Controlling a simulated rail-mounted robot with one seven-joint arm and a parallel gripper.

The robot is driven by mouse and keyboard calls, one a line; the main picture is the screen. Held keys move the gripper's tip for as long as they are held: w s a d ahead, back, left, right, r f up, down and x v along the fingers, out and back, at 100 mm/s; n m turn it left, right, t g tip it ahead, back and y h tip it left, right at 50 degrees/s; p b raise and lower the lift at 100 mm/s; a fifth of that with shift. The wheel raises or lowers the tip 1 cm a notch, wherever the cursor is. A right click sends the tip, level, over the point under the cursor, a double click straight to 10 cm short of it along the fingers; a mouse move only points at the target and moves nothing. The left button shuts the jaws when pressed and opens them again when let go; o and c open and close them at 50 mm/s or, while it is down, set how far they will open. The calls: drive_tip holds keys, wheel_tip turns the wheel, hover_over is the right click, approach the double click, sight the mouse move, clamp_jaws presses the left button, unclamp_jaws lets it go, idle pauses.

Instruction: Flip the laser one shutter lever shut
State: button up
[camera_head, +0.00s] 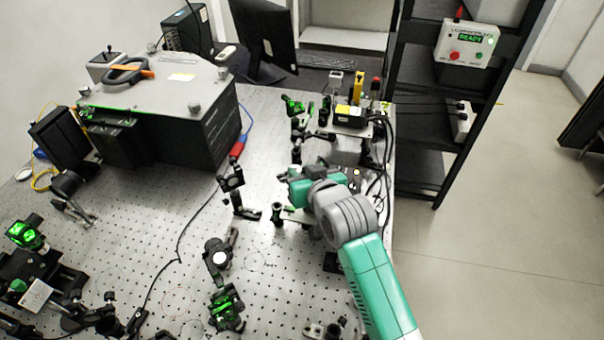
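A small black and yellow box (348,112), possibly a laser head, sits on a raised plate at the back right of the bench. A yellow upright piece (359,86) and a red-topped post (376,88) stand behind it. I cannot tell which part is the laser one shutter lever or how it is set. My teal and grey arm reaches in from the lower right, and its wrist is over the right side of the bench, in front of the raised plate. My gripper's fingers cannot be made out among the wrist and the optics.
A large grey instrument box (165,120) fills the back left of the perforated bench (165,215). Optic mounts (217,255) stand across the middle and front. A black shelf rack (420,120) holds a control box (466,45) reading READY. Cables run along the right edge.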

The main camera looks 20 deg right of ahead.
drive_tip(key=shift+w+f, duration=0.1)
drive_tip(key=shift+w, duration=0.05)
clamp_jaws()
drive_tip(key=shift+a, duration=0.1)
drive_tip(key=shift+s+a+n+t+b, duration=0.15)
drive_tip(key=shift+s+n+t+b, duration=0.15)
drive_tip(key=shift+t+b, duration=0.45)
drive_tip(key=shift+r, duration=0.5)
unclamp_jaws()
drive_tip(key=shift+f, duration=0.15)
